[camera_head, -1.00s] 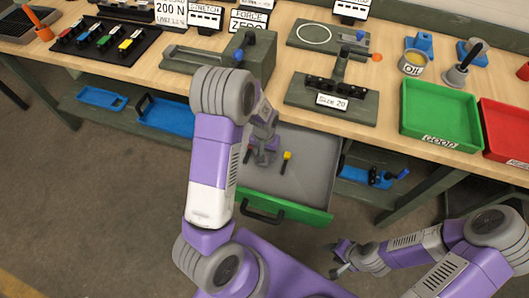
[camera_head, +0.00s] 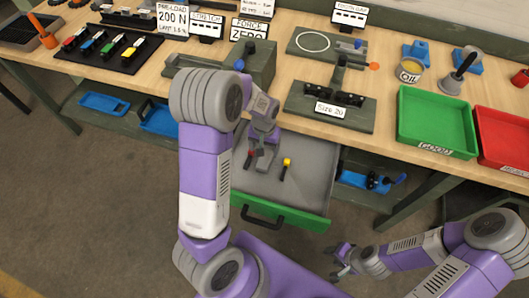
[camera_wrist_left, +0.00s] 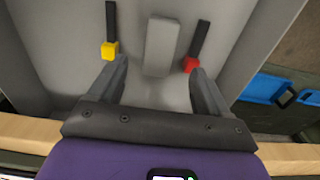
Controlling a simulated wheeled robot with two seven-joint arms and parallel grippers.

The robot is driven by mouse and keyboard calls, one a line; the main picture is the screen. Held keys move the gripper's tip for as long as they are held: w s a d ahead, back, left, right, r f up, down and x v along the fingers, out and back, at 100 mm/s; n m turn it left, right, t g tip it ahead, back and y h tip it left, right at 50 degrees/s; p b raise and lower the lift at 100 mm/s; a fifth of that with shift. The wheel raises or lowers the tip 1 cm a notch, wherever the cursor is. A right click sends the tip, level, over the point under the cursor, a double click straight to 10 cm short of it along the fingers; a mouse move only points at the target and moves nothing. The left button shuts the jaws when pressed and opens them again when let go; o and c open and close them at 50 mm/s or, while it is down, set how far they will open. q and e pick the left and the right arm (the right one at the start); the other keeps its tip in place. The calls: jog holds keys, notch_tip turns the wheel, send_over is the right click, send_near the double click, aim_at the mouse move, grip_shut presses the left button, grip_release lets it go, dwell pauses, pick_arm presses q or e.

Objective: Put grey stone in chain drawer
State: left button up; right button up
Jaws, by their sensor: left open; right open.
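The grey stone (camera_wrist_left: 162,46) is a plain oblong block in the open drawer (camera_head: 313,165), between a yellow-ended tool and a red-ended tool. My left gripper (camera_wrist_left: 159,67) is open over the drawer, with the near end of the stone between its fingertips and a gap on each side. The stone appears to lie on the drawer floor. In the head view my left arm and gripper partly cover this spot, so I cannot clearly tell stone from fingers. My right gripper (camera_head: 340,259) is open and empty, in front of the bench to the right of the drawer.
The yellow-ended tool (camera_head: 286,168) and red-ended tool (camera_wrist_left: 191,64) lie beside the stone. The drawer has a green front (camera_head: 308,219) with a dark handle. A green tray (camera_head: 436,149), a red tray (camera_head: 507,170) and a Size 20 fixture (camera_head: 331,126) stand on the bench above.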

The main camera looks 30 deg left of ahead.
pick_arm(q)
jog(key=shift+r+p, duration=0.4)
jog(key=shift+r, duration=1.55)
